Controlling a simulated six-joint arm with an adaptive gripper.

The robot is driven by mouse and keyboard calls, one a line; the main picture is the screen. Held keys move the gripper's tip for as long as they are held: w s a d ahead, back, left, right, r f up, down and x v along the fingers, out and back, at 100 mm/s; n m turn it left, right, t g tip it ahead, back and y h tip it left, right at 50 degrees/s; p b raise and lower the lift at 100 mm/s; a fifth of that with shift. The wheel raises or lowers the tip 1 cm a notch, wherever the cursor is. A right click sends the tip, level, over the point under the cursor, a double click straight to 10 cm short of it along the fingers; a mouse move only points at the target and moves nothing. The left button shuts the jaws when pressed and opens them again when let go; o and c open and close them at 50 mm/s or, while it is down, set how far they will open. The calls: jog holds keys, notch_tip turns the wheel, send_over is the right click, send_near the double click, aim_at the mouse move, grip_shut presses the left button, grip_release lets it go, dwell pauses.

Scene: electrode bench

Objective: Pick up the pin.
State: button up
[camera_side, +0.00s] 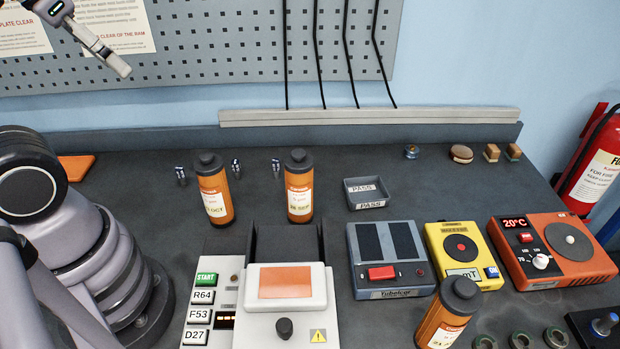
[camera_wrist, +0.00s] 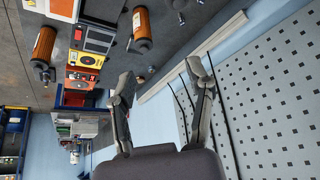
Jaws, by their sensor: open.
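No single thing is clearly marked as the pin. Small silver-and-blue pieces stand near the back of the bench in the side view: a left piece (camera_side: 181,175), a middle piece (camera_side: 236,167) and a right piece (camera_side: 276,168). They are too small to make out well. Similar small pieces show in the wrist view, one of them near the top (camera_wrist: 181,18). My gripper (camera_side: 118,65) is high at the upper left of the side view, in front of the pegboard and well away from them. In the wrist view my gripper (camera_wrist: 161,73) has its fingers apart and nothing between them.
A PASS tray (camera_side: 367,203), a yellow device (camera_side: 463,272) and a red-orange device (camera_side: 560,275) lie to the right. The back strip is mostly clear.

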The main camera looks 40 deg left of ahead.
jog(key=w+a+f+m+g+y, duration=0.2)
jog(key=w+a+f+g+y, duration=0.15)
jog(key=w+f+g, duration=0.35)
jog(key=w+a+f+m+g+y, duration=0.2)
jog(key=w+a+f+g, duration=0.25)
jog(key=w, duration=0.45)
jog(key=w+a+f+m+g+y, duration=0.2)
jog(key=a+f, duration=0.1)
jog(key=f, duration=0.4)
jog(key=w+a+f+m+g+y, duration=0.1)
jog(key=a+f+y, duration=0.15)
jog(key=f, duration=0.45)
jog(key=m+g+y, duration=0.1)
jog(key=m+y, duration=0.3)
jog(key=y, duration=0.1)
send_near(179, 168)
jog(key=shift+s+a+f, duration=0.1)
jog(key=shift+s+a, duration=0.1)
jog(key=shift+a, duration=0.4)
jog(key=shift+s+a, duration=0.2)
jog(key=shift+a, duration=0.35)
jog(key=shift+s+a+f, duration=0.2)
jog(key=shift+s+a, duration=0.15)
jog(key=shift+a, duration=0.1)
jog(key=x, duration=0.6)
jog(key=shift+s+a, duration=0.1)
jog(key=shift+s, duration=0.25)
